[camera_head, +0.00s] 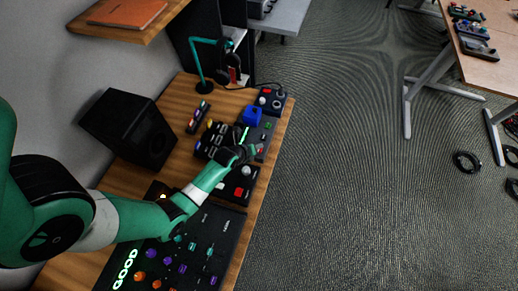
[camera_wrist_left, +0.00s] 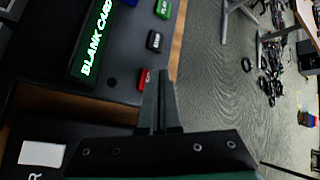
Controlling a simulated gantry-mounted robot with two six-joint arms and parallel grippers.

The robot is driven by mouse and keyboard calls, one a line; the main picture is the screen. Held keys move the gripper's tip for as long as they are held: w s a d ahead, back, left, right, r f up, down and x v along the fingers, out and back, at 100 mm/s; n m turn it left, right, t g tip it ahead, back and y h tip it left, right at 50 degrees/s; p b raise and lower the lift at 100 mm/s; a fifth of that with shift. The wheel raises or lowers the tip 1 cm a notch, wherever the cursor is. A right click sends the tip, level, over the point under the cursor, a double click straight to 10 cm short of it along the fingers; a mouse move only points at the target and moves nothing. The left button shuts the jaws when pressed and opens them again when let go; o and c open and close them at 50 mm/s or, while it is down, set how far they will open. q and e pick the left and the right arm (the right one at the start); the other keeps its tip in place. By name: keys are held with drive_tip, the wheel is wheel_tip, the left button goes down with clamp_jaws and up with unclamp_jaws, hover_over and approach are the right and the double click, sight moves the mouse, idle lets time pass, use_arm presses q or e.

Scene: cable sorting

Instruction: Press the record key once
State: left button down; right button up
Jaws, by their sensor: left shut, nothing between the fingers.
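In the left wrist view a red key (camera_wrist_left: 144,79), likely the record key, sits at the edge of a dark panel (camera_wrist_left: 118,80). A black key (camera_wrist_left: 154,41) and a green key (camera_wrist_left: 163,9) are in line beyond it. A lit display (camera_wrist_left: 92,42) reading "BLANK CARD" lies to their left. My left gripper (camera_wrist_left: 161,78) is shut and empty, its fingertips right beside the red key. I cannot tell whether they touch it. In the head view my left gripper (camera_head: 254,151) is over the right end of this panel and partly hides it. My right gripper is not in view.
A box with a red button (camera_head: 239,191) stands nearer on the wooden desk. A blue object (camera_head: 252,115) is behind the panel. Open floor lies to the right.

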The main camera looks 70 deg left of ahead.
use_arm(q)
drive_tip(key=shift+f, duration=0.1)
idle(0.5)
drive_tip(key=shift+f+b, duration=0.3)
drive_tip(key=shift+b, duration=0.05)
drive_tip(key=shift+f+b, duration=0.3)
drive_tip(key=shift+f, duration=0.1)
idle(0.4)
drive_tip(key=shift+r, duration=0.1)
drive_tip(key=shift+r+p, duration=0.75)
drive_tip(key=shift+p, duration=0.1)
wheel_tip(320, 180, up, 5)
drive_tip(key=p, duration=0.5)
